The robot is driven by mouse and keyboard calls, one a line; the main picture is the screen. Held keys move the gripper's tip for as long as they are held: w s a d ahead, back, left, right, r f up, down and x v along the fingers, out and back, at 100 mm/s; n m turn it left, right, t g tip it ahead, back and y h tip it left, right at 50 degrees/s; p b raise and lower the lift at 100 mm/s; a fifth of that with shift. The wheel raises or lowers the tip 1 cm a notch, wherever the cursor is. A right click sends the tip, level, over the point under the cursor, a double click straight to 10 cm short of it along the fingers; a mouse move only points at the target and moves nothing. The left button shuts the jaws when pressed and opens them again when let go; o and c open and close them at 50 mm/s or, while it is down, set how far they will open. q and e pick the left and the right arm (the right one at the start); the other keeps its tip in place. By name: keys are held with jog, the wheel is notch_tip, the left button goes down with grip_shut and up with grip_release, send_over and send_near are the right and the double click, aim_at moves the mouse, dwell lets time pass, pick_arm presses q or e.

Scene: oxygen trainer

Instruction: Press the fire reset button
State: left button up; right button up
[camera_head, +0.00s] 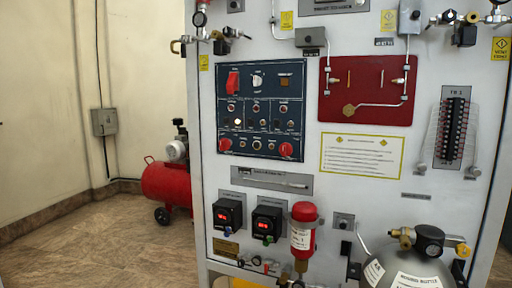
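A dark blue control panel (268,103) is on the upper left of the grey trainer board. It carries a red rocker-like switch (233,82) at its top left, a pale round knob (257,81) beside it, and rows of small buttons and indicators. One small indicator (238,122) glows white. Two larger red round buttons or knobs sit low on the panel, one at the left (225,144) and one at the right (286,150). The labels are too small to read, so I cannot tell which control is the fire reset button. Neither gripper is in view.
Below the panel are two black digital gauges (228,214) (268,222) and a red bottle (303,232) standing out from the board. A grey bottle with a valve (415,268) is at the lower right. A red compressor (168,182) stands behind at the left. The space before the panel looks clear.

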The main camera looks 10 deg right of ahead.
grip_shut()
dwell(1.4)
